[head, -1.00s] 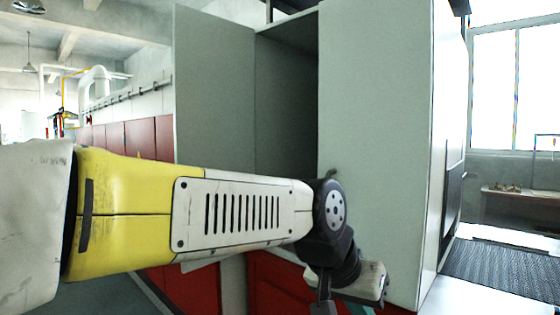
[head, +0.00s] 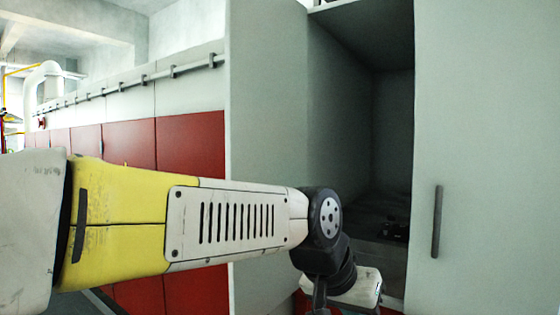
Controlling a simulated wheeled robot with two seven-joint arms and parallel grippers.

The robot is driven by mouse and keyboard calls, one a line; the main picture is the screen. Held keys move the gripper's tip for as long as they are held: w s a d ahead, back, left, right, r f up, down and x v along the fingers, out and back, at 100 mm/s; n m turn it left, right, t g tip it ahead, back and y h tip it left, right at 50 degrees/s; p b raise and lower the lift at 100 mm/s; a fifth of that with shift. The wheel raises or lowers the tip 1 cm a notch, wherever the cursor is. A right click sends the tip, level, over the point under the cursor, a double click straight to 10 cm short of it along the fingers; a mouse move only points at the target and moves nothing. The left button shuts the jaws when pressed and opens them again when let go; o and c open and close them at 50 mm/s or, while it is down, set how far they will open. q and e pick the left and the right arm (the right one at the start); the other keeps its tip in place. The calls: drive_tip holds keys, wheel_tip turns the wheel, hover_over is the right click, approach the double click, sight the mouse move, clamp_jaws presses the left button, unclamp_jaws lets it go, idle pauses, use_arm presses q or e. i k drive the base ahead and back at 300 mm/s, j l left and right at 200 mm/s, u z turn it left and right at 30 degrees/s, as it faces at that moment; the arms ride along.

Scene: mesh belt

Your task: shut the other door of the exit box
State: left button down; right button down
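The exit box is a tall grey-green cabinet. Its right door (head: 490,130) appears shut and has a dark vertical handle (head: 437,222) near its left edge. Its left door (head: 268,110) stands swung open on the left, with no handle visible on the face I see. Between them the dark interior (head: 392,130) is exposed. My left gripper (head: 342,297) hangs low in front of the opening, below the wrist and partly cut off by the bottom edge. Its finger gap does not show clearly, and I see nothing held. My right gripper is out of view.
A small dark object (head: 394,230) lies inside on the box floor. Red panels (head: 190,145) and a rail (head: 150,78) run along the wall behind on the left. My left arm covers the lower part of the open door.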

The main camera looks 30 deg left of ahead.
sight(266, 44)
drive_tip(key=j+z, duration=0.15)
drive_tip(key=j, duration=0.5)
drive_tip(key=j+z, duration=0.1)
drive_tip(key=j, duration=0.6)
drive_tip(key=k+j+z, duration=0.15)
drive_tip(key=j, duration=0.5)
drive_tip(key=j+z, duration=0.1)
drive_tip(key=j, duration=1.05)
drive_tip(key=k+j+u, duration=0.2)
drive_tip(key=k, duration=0.2)
drive_tip(key=k+j+u, duration=0.2)
drive_tip(key=k, duration=0.25)
drive_tip(key=l, duration=0.15)
